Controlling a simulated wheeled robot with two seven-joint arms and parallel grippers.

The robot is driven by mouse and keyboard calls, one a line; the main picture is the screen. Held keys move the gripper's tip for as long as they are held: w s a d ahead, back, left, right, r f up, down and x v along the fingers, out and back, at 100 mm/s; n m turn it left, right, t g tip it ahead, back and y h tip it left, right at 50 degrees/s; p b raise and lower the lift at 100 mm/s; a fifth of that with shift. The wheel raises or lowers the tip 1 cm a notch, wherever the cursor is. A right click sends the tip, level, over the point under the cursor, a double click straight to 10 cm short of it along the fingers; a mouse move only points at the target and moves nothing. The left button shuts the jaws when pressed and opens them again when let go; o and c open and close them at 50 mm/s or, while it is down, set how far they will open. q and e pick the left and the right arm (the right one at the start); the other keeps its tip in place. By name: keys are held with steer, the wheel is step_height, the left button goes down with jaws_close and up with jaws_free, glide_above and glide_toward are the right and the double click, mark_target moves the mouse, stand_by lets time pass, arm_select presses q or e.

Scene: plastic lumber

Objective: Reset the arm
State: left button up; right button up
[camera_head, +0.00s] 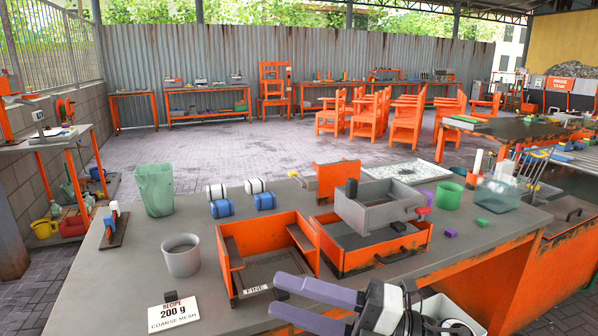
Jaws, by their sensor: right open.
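My right gripper (277,293) is at the bottom centre of the view, with two long purple fingers pointing left. The fingers are apart and nothing shows between them. It is in front of the orange tray marked FINE (228,276), near the table's front edge. My right arm's wrist is dark and light grey and is cut off by the bottom edge. My left arm and gripper are not in view.
The table's left part is mostly clear.

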steer(key=s+d+f+m+t+h, duration=0.1)
steer(key=d+f+m+t+h, duration=0.55)
steer(key=f+m, duration=0.45)
steer(key=s+d+f+m+t+h, duration=0.1)
steer(key=d+f+m+t+h, duration=0.5)
steer(key=f+m, duration=0.6)
steer(key=s+d+f+m+g+h, duration=0.2)
steer(key=s+f+m+g, duration=0.2)
steer(key=s+f, duration=0.4)
steer(key=s+d+f+m+g+h, duration=0.2)
steer(key=s+f+m+g, duration=0.2)
steer(key=s+f, duration=0.4)
steer(key=shift+s+d+m+g, duration=0.35)
steer(key=shift+s+m, duration=0.05)
steer(key=shift+s, duration=0.55)
steer(key=shift+h, duration=0.25)
